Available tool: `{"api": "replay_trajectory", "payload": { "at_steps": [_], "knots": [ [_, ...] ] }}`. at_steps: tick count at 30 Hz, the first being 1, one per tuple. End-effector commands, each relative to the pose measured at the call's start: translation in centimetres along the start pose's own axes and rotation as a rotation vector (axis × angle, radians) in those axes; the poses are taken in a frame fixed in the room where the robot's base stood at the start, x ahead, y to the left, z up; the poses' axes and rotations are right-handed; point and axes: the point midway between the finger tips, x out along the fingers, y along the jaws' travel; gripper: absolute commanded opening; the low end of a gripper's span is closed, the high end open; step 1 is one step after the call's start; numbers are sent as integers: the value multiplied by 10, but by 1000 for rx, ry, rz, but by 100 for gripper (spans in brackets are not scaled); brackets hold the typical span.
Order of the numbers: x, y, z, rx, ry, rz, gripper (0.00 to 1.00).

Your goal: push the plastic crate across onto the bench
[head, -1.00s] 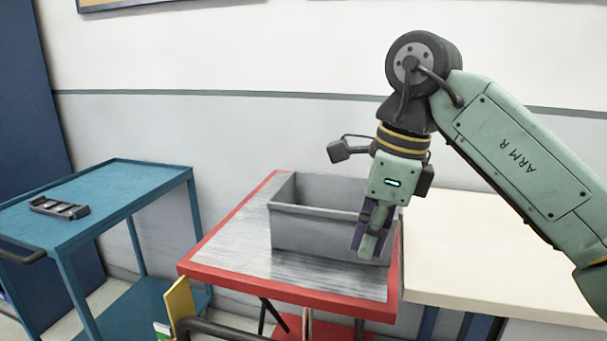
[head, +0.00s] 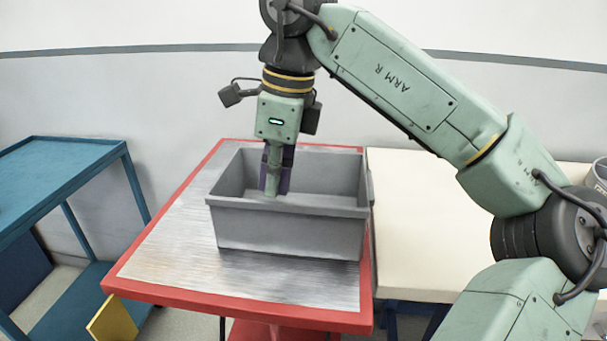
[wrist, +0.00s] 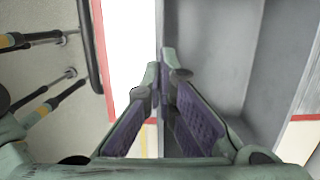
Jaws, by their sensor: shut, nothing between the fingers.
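The grey plastic crate (head: 290,233) stands upright and looks empty on a red-edged metal-topped table (head: 180,240). Its right end is at the table's right edge, beside the cream-topped bench (head: 420,235). My gripper (head: 271,188) is shut and empty, pointing down. Its fingertips show against the crate's opening, left of its middle, above the front rim in the picture.
A blue trolley (head: 60,165) stands at the left, apart from the table. The bare metal top is clear left of the crate. The near part of the bench is clear; a grey container (head: 600,175) shows at the far right. A wall (head: 140,100) is behind.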

Motion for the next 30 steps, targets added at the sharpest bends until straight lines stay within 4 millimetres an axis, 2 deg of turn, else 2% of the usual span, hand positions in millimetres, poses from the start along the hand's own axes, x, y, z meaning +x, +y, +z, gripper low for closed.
{"api": "replay_trajectory", "payload": {
  "at_steps": [3, 8, 12, 25, 30],
  "knots": [
    [2, 0, 25, -4, 1, 1, 0],
    [7, 0, 47, -2, 1, -1, 0],
    [22, 0, 42, 0, -2, 0, 0],
    [26, 0, 41, 0, 3, 4, 0],
    [25, -8, 42, 1, 5, 6, 0]
  ]
}}
